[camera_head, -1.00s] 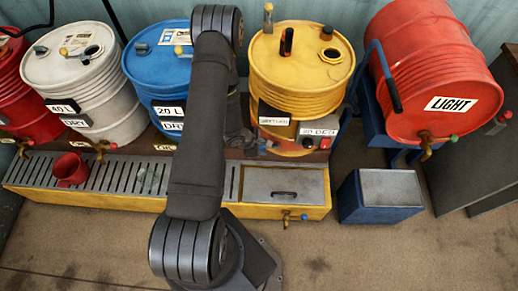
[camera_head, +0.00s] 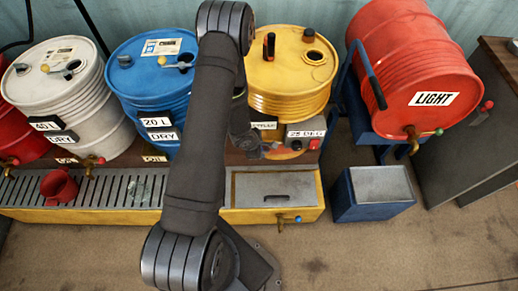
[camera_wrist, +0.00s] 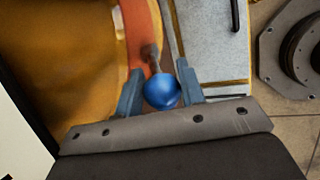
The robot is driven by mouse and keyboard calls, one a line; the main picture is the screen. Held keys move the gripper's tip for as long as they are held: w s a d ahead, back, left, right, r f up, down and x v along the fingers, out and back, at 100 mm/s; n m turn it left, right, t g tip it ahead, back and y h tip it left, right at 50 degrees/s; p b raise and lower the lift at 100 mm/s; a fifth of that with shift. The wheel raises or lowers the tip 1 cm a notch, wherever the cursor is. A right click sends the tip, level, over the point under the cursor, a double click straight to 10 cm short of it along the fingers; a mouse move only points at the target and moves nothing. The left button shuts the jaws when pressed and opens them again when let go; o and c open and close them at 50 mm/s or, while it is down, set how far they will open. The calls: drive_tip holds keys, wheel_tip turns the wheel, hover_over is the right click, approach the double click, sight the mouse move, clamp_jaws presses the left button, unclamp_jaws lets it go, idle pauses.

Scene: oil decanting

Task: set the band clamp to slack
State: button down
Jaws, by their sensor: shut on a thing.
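My gripper (camera_wrist: 160,70) is shut on a blue ball knob (camera_wrist: 162,92), with one grey-blue finger on each side. A short dark lever (camera_wrist: 150,55) runs from the knob to an orange band (camera_wrist: 140,35) on the curved yellow drum. I take the band and lever to be the band clamp; whether it is tight or slack cannot be told. In the head view, the yellow drum (camera_head: 290,75) stands right of my arm. My gripper (camera_head: 262,148) is low at its front, and the knob is not clearly visible there.
A grated yellow trough (camera_head: 110,216) runs along the front, with a red mug (camera_head: 58,186) on it. A blue drum (camera_head: 150,85) and a white drum (camera_head: 60,90) stand left. A red LIGHT drum (camera_head: 425,80) lies right, above a blue box (camera_head: 375,200). The front floor is clear.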

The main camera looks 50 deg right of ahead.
drive_tip(key=shift+d, duration=0.15)
drive_tip(key=c, duration=1)
unclamp_jaws()
drive_tip(key=shift+o, duration=0.2)
drive_tip(key=s+v, duration=0.1)
drive_tip(key=v, duration=1.6)
drive_tip(key=shift+w+r, duration=0.2)
drive_tip(key=shift+w, duration=0.3)
drive_tip(key=shift+c, duration=0.3)
